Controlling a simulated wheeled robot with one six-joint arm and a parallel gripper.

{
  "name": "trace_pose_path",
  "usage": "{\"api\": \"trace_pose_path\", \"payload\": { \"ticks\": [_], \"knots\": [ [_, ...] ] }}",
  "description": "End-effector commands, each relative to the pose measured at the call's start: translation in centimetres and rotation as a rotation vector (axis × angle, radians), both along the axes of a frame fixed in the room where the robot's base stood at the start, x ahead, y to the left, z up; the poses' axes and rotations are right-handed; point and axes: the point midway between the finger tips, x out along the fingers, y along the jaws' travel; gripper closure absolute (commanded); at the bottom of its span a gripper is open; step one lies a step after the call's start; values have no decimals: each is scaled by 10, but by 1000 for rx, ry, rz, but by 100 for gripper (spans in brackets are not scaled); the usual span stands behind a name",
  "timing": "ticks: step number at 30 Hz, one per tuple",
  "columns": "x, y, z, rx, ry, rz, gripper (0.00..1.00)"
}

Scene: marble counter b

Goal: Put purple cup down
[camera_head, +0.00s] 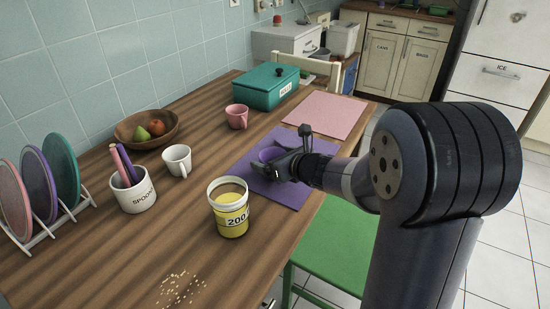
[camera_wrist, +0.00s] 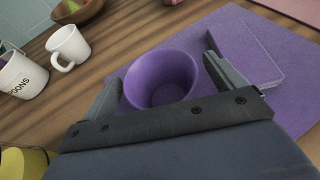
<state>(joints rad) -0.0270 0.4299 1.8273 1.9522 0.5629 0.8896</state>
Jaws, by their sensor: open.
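The purple cup (camera_wrist: 162,80) stands upright on the purple placemat (camera_wrist: 285,35) in the wrist view, with its hollow inside facing the camera. In the head view the cup (camera_head: 268,154) is partly hidden by my gripper (camera_head: 290,150). My gripper (camera_wrist: 160,78) is open, with one finger on each side of the cup. A gap shows between the right finger and the cup. The left finger is close to the cup's side, and I cannot tell if it touches. The lower part of the cup is hidden behind my gripper's body.
A white mug (camera_head: 178,160), a pink cup (camera_head: 237,116), a spoon pot (camera_head: 134,194), a yellow-filled jar (camera_head: 232,222) and a fruit bowl (camera_head: 147,127) stand on the wooden table. A teal box (camera_head: 264,90) and a pink placemat (camera_head: 318,112) lie farther back. A green chair seat (camera_head: 340,237) is beside the table.

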Motion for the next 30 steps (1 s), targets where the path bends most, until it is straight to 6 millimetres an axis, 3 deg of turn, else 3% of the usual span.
{"api": "trace_pose_path", "payload": {
  "ticks": [5, 21, 30],
  "knots": [
    [-7, -5, 8, 0, -1, -1, 9],
    [-84, -57, 47, 0, -2, -3, 9],
    [-92, -62, 49, 1, 1, 0, 9]
  ]
}}
